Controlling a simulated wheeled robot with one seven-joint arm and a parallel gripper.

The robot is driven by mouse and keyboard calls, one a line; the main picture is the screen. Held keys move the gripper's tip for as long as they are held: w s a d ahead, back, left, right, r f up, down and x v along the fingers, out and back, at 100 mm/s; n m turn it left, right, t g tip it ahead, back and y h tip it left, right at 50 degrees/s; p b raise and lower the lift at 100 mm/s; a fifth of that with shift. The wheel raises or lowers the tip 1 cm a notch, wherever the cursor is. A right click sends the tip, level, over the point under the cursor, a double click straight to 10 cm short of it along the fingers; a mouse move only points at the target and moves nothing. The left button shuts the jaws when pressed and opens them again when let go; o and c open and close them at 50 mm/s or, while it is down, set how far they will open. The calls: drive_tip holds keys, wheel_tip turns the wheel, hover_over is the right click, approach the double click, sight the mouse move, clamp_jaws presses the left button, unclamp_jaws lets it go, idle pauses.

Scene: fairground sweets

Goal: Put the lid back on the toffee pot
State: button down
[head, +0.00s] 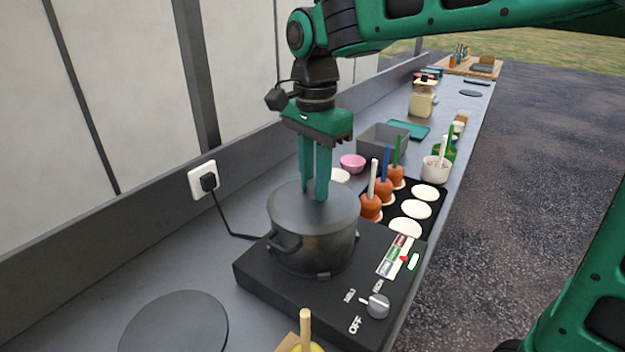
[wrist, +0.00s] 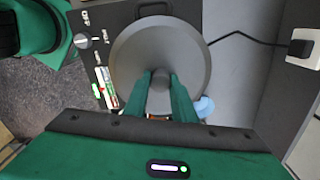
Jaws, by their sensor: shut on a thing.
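The dark grey toffee pot (head: 312,252) stands on a black hotplate (head: 262,283), with a loop handle facing left. Its flat round grey lid (head: 285,212) lies level over the pot mouth and lines up with the rim. I see no clear gap, but cannot tell if it rests fully on the rim. My gripper (head: 316,192) points straight down, with both green fingers shut on the knob at the lid's middle. In the wrist view my gripper (wrist: 160,92) closes on the knob, and the lid (wrist: 135,50) hides the pot's inside.
The hotplate has a knob (head: 377,305) and a cord to a wall socket (head: 203,179). A black tray (head: 433,212) with toffee apples and white discs stands close right. A grey bin (head: 384,140) and pink bowl (head: 352,163) stand behind. A dark disc (head: 175,325) lies front left.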

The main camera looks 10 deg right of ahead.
drive_tip(key=c, duration=0.9)
unclamp_jaws()
drive_tip(key=shift+r, duration=0.15)
drive_tip(key=shift+r, duration=3.35)
drive_tip(key=shift+c, duration=0.7)
clamp_jaws()
